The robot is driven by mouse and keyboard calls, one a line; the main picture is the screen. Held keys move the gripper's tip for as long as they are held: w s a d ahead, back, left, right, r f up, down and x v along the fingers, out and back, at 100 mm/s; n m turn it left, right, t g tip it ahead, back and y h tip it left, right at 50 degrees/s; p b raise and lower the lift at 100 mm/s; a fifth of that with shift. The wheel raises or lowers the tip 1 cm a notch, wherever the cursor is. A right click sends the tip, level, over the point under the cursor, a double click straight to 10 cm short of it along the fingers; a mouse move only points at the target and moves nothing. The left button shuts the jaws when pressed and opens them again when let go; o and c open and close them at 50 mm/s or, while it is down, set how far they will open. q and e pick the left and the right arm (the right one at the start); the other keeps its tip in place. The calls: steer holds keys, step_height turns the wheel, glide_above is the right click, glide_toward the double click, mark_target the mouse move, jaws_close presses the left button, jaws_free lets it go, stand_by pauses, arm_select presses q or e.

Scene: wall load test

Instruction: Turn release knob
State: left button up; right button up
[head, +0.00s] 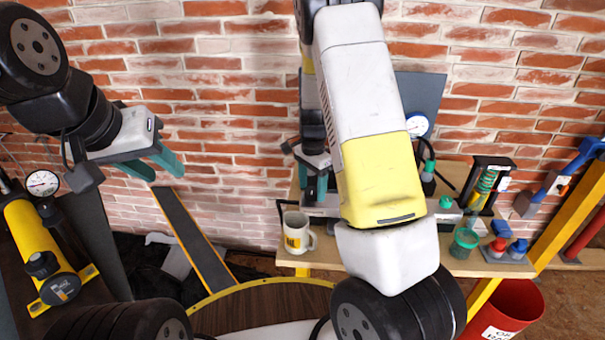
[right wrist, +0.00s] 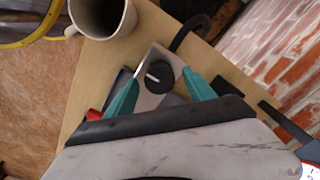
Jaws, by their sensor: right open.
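The release knob (right wrist: 158,76) is a round black knob with a white pointer line, on a light grey block (right wrist: 148,100) in the right wrist view. My right gripper (right wrist: 163,84) is open, with one teal finger on each side of the knob; I cannot tell whether they touch it. In the head view my right gripper (head: 316,182) points down over the grey unit on the bench, just above the mug, and the knob is hidden there. My left gripper (head: 162,172) is open and empty in front of the brick wall, away from the bench.
A white mug (head: 297,232) stands close to my right gripper; it also shows in the right wrist view (right wrist: 100,18). The wooden bench (head: 355,262) holds a dial gauge (head: 418,125), a green jar (head: 464,243) and small weights. A red bucket (head: 510,308) stands below at right.

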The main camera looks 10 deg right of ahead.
steer(key=shift+f, duration=0.15)
jaws_close()
steer(key=c, duration=1.4)
jaws_free()
